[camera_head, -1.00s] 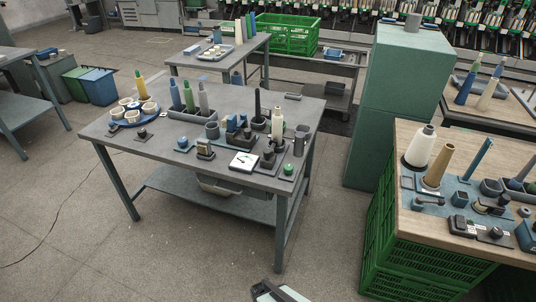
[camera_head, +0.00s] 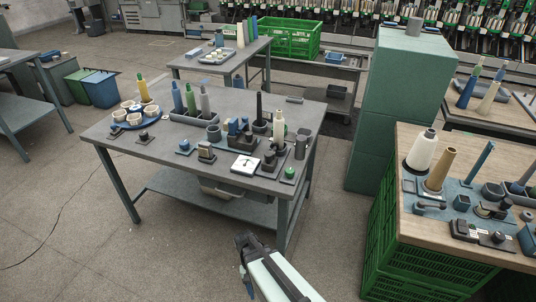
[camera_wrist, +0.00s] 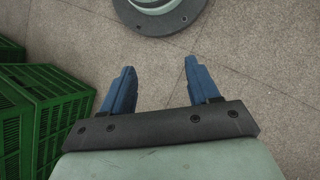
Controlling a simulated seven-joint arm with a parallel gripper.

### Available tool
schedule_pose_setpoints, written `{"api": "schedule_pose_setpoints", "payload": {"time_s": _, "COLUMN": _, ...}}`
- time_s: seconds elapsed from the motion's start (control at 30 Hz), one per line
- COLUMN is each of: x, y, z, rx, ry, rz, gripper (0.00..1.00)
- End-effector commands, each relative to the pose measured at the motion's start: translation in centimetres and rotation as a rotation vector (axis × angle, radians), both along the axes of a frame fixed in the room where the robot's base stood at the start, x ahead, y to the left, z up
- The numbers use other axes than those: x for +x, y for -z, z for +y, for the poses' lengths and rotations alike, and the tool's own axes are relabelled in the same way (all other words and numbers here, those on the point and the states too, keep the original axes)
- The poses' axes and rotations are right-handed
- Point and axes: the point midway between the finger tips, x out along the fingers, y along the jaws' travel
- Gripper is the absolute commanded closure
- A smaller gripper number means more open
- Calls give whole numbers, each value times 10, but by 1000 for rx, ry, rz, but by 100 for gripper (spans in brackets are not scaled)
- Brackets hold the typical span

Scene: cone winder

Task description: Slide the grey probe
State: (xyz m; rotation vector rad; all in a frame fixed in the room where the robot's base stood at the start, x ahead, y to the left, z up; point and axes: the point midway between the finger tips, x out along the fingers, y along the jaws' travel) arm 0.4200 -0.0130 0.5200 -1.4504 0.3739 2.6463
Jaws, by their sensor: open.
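I cannot tell for certain which small part is the grey probe. On the grey worktable (camera_head: 160,155) stands a white square gauge with a dark pointer (camera_head: 246,165). Just right of it is a dark grey device (camera_head: 270,159), with a cream cone (camera_head: 279,123) behind it. Small dark grey and blue fixtures (camera_head: 206,152) stand to the gauge's left. My gripper (camera_wrist: 159,66) is open and empty, its two blue fingers apart over bare floor. In the head view my arm is low, in front of the worktable. Its fingers are mostly hidden there.
A wooden-topped bench (camera_head: 510,245) with cones and small fixtures stands at the right over green crates (camera_head: 385,235). A tall green cabinet (camera_head: 395,110) stands behind it. A green button (camera_head: 290,172) is near the worktable's front right corner. Floor between the tables is clear.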

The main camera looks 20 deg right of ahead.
Motion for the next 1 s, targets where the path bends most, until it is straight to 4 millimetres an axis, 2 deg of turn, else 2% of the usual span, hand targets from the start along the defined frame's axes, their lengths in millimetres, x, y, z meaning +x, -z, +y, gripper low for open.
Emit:
{"api": "schedule_pose_setpoints", "payload": {"time_s": 0.03, "x": 20, "y": -8, "z": -3, "rx": -8, "ry": 23, "rz": -20, "gripper": 40}}
{"api": "schedule_pose_setpoints", "payload": {"time_s": 0.1, "x": 40, "y": -20, "z": -8, "rx": -21, "ry": 53, "rz": -42, "gripper": 40}}
{"api": "schedule_pose_setpoints", "payload": {"time_s": 0.37, "x": 111, "y": -74, "z": -27, "rx": -63, "ry": 167, "rz": -121, "gripper": 40}}
{"api": "schedule_pose_setpoints", "payload": {"time_s": 0.5, "x": 147, "y": -107, "z": -39, "rx": -84, "ry": 229, "rz": -163, "gripper": 40}}
{"api": "schedule_pose_setpoints", "payload": {"time_s": 0.7, "x": 192, "y": -160, "z": -58, "rx": -113, "ry": 317, "rz": -222, "gripper": 40}}
{"api": "schedule_pose_setpoints", "payload": {"time_s": 1.0, "x": 246, "y": -245, "z": -88, "rx": -150, "ry": 446, "rz": -304, "gripper": 40}}
